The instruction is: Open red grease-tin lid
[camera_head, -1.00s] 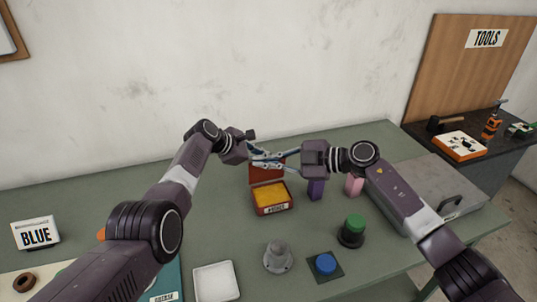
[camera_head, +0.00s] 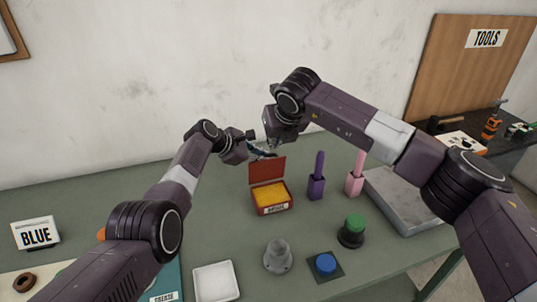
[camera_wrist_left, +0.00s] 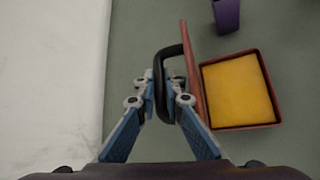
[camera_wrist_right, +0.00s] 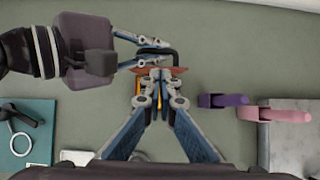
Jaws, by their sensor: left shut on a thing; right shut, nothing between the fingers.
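The red grease tin (camera_head: 273,210) stands on the green table, with yellow grease (camera_head: 270,194) showing inside. Its red lid (camera_head: 267,170) stands upright at the tin's back edge, so the tin is open. My left gripper (camera_wrist_left: 164,88) is shut on the black lid handle (camera_wrist_left: 161,62), behind the lid. In the head view the left fingers are partly hidden. My right gripper (camera_wrist_right: 157,78) is shut and empty, pointing down above the lid, close to the left gripper. The lid's edge (camera_wrist_right: 176,71) shows behind the right fingertips in the right wrist view.
A purple brush in a holder (camera_head: 316,185) and a pink one (camera_head: 355,180) stand right of the tin. A green button (camera_head: 353,227), blue button (camera_head: 325,264), grey flanged part (camera_head: 278,258) and white tray (camera_head: 215,281) sit in front. The wall is close behind.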

